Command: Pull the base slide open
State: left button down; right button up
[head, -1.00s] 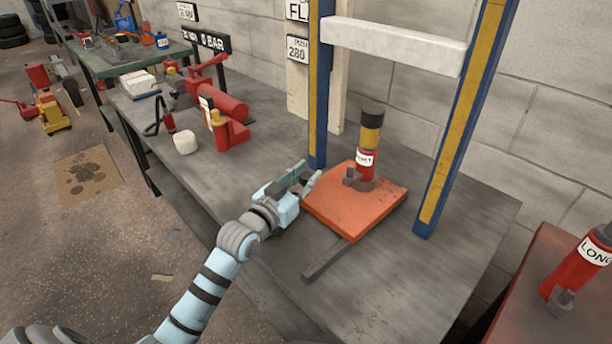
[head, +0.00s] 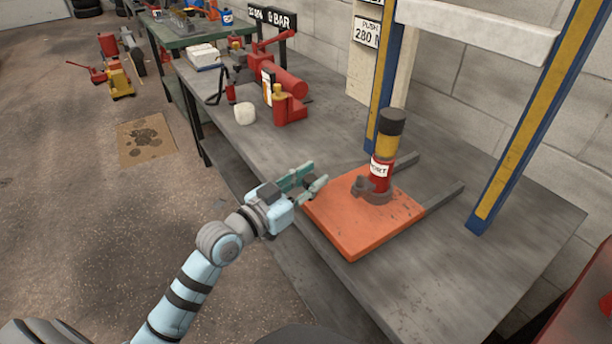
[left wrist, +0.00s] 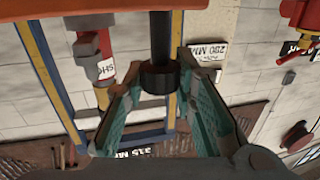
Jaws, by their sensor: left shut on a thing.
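The base slide is a flat orange plate (head: 355,225) on two dark rails (head: 440,198). It lies well forward, at the bench's front edge, and the bare rails show behind it. A red and yellow jack (head: 381,170) with a black top and white label stands upright on it. My left gripper (head: 312,184) is at the plate's front left corner, its teal fingers shut on a dark knob. In the left wrist view the black knob (left wrist: 160,77) and its rod sit between the fingers. My right gripper is not in view.
A blue and yellow frame upright (head: 525,125) stands right of the plate, with a white crossbeam (head: 475,28) above. A red pump unit (head: 288,95) and a white lump (head: 245,113) are further left on the bench (head: 330,130). Open floor lies at left.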

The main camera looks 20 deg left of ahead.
pick_arm(q)
jog(key=shift+s+a+f, duration=0.1)
jog(key=shift+s, duration=0.1)
jog(key=c, duration=1.3)
grip_release()
jog(key=shift+s+a, duration=0.1)
jog(key=shift+s, duration=0.2)
jog(key=v, duration=0.6)
jog(key=shift+s+a, duration=0.1)
jog(key=shift+a, duration=0.05)
jog(key=shift+s, duration=0.35)
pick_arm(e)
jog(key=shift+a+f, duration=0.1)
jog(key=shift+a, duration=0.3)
